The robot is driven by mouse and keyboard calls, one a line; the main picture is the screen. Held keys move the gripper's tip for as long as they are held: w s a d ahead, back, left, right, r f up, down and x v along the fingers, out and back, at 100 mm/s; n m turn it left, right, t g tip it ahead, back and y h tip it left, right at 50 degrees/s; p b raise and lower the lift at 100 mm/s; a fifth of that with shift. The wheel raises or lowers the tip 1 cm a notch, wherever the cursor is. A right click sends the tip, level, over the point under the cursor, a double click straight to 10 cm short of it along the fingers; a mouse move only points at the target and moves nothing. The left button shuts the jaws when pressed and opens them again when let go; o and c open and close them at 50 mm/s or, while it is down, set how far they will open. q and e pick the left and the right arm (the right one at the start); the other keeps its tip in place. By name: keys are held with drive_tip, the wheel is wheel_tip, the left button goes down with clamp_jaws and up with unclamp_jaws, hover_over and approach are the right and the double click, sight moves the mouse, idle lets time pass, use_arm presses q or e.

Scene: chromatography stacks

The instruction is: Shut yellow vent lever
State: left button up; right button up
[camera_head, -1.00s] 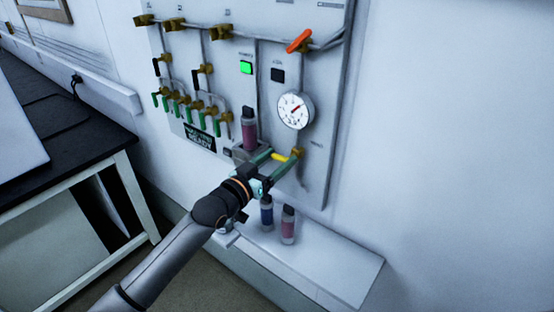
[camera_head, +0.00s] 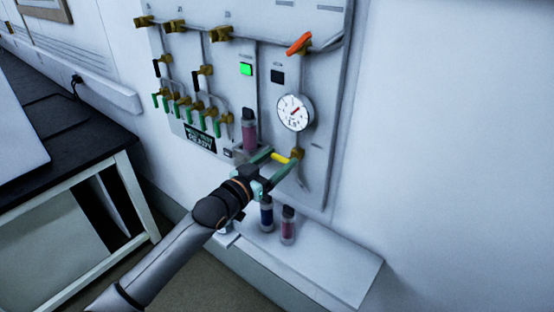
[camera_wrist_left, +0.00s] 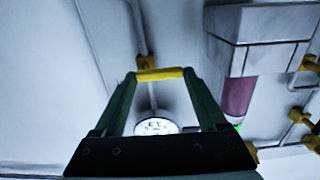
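The yellow vent lever (camera_head: 281,157) sits low on the wall panel, beside a brass valve body (camera_head: 297,154). It lies roughly crosswise. My left gripper (camera_head: 279,161) has its two green fingers spread apart, with the lever between their tips. In the left wrist view the yellow lever (camera_wrist_left: 160,74) spans the gap between the fingertips, its ends at or very near the fingers. I cannot tell whether they touch it. Its brass valve (camera_wrist_left: 146,62) shows just beyond. My right gripper is not in view.
The panel carries a round gauge (camera_head: 294,113), an orange lever (camera_head: 299,43), a lit green indicator (camera_head: 246,69) and several green-handled valves at left. A pink cartridge (camera_head: 249,134) stands left of the gripper.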

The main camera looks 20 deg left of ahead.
use_arm(q)
drive_tip(key=o, duration=0.4)
drive_tip(key=shift+c, duration=0.2)
drive_tip(key=shift+s, duration=0.1)
drive_tip(key=b+v, duration=0.1)
drive_tip(key=v, duration=1.1)
drive_tip(key=shift+s, duration=0.15)
drive_tip(key=s+d+f+g+y, duration=0.1)
drive_tip(key=s+f+g, duration=0.1)
drive_tip(key=s+f, duration=0.5)
drive_tip(key=s+d+f+n+g+y, duration=0.1)
drive_tip(key=s+f, duration=0.6)
drive_tip(key=f, duration=0.7)
drive_tip(key=s+d+f+n+g+y, duration=0.1)
drive_tip(key=s+d+f+g, duration=0.2)
drive_tip(key=s+f, duration=0.4)
wheel_tip(320, 180, down, 3)
drive_tip(key=shift+d+f+g+y, duration=0.15)
drive_tip(key=shift+g+y, duration=0.25)
drive_tip(key=shift+g, duration=0.4)
